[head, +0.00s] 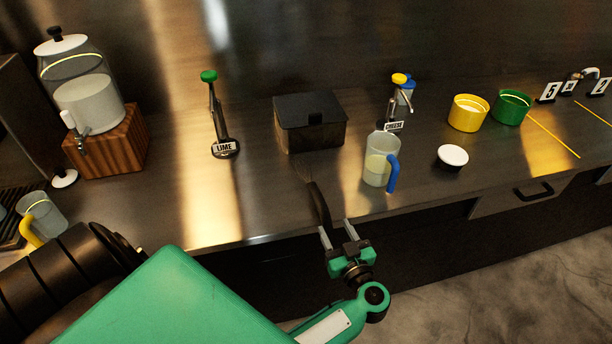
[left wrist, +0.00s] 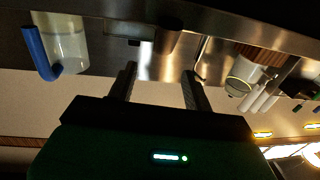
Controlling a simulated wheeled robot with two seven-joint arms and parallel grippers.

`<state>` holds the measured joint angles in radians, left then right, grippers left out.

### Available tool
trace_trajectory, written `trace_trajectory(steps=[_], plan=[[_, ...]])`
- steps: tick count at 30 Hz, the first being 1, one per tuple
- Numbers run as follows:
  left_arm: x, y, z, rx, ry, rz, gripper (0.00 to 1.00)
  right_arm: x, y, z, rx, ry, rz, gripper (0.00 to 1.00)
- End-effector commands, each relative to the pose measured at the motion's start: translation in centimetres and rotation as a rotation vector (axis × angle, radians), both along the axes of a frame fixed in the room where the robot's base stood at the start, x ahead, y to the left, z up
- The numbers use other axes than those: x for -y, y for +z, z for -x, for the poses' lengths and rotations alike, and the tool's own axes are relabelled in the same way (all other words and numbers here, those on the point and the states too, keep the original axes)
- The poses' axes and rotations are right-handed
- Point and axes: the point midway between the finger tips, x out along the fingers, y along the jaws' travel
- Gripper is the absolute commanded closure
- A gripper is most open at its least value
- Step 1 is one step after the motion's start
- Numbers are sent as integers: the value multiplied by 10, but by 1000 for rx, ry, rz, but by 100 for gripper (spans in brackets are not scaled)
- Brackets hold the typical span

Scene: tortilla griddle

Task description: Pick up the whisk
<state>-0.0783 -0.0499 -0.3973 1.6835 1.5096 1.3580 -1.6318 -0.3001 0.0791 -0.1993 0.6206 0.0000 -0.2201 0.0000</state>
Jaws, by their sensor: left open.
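The whisk (head: 318,202) lies on the steel counter with its dark handle towards the counter's front edge and its thin wires pointing back towards the black box. My left gripper (head: 335,226) is open at the front edge, its fingertips close to the handle's near end. In the left wrist view the handle's dark end (left wrist: 169,38) shows ahead, in the gap between the two fingers (left wrist: 158,70). I cannot tell whether the fingers touch it. My right gripper is not in view.
A black lidded box (head: 310,125) stands behind the whisk. A clear jug with a blue handle (head: 377,165) is just right of it. The lime pump (head: 218,120) is to the left, with free counter between. The drink dispenser (head: 90,100) stands farther left.

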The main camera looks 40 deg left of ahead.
Motion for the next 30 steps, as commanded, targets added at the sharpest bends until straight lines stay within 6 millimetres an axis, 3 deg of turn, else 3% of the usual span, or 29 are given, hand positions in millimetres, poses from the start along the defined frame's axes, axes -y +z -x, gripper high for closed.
trace_trajectory(steps=[7,14,24,30], plan=[[-38,2,-27,1,-1,-4,49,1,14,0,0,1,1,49],[-51,2,-35,1,-2,-3,49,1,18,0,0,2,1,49],[-88,1,-58,0,-2,-4,49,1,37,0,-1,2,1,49],[-91,-1,-60,0,-2,-2,49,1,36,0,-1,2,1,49]])
